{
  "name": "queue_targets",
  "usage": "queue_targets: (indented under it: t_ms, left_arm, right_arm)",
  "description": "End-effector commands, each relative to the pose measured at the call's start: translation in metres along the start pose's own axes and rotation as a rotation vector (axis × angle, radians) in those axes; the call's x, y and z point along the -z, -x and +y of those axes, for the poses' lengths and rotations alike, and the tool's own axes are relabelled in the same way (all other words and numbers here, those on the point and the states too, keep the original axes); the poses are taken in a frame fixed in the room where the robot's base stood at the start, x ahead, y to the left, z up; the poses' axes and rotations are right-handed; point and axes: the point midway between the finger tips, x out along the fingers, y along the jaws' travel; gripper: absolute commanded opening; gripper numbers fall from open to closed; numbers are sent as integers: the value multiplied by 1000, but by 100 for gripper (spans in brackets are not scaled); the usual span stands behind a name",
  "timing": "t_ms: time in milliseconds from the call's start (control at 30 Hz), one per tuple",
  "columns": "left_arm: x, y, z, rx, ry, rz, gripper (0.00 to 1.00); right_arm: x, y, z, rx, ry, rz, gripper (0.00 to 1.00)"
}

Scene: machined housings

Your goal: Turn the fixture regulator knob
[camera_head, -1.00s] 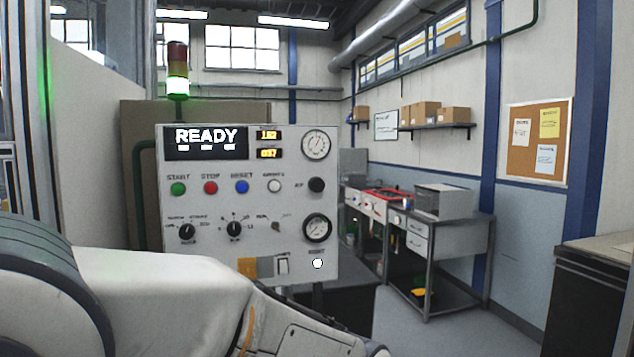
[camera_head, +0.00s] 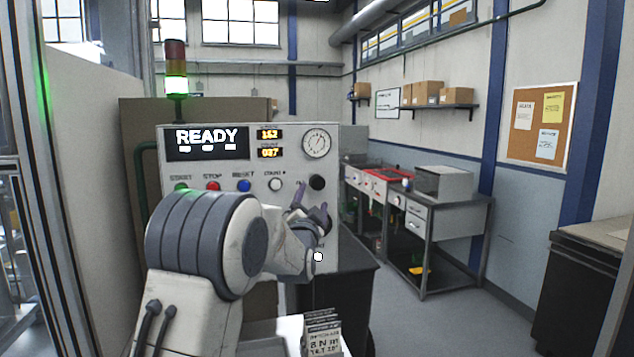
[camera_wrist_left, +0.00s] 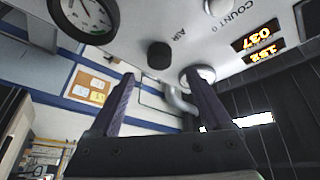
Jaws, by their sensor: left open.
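A grey control panel (camera_head: 215,170) stands ahead, its display reading READY. On its right side is a round black knob (camera_head: 317,182), just below the upper gauge. In the left wrist view the knob (camera_wrist_left: 160,54) has the word AIR beside it. My left gripper (camera_head: 312,204) is open in front of the panel, its purple fingers just below and left of the knob in the head view. In the left wrist view the knob shows beyond and between the fingertips (camera_wrist_left: 160,78), apparently not touching either. My left arm hides the lower dials. My right gripper is not in view.
The upper gauge (camera_head: 316,143) is above the knob. The dark-rimmed gauge (camera_wrist_left: 84,16) shows in the left wrist view. Start, stop and reset buttons (camera_head: 244,186) sit to the left. A small printed stand (camera_head: 325,333) is at the bottom. Open floor (camera_head: 450,325) lies to the right.

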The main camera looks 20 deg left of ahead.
Motion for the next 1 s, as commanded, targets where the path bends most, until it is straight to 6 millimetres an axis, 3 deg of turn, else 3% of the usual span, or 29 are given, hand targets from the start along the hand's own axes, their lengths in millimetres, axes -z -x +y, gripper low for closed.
queue_targets:
  t_ms: [33,300,500,767,1000]
  left_arm:
    - [3,-13,-3,-1,0,-1,82]
    - [2,-54,-2,-2,1,-1,82]
    - [1,-66,0,-2,2,0,82]
    - [1,-66,1,-2,2,0,82]
    - [1,-66,1,-2,2,0,0]
  right_arm:
    - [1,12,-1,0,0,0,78]
    - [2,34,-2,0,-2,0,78]
    - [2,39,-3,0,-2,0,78]
    - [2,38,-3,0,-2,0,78]
    - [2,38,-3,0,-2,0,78]
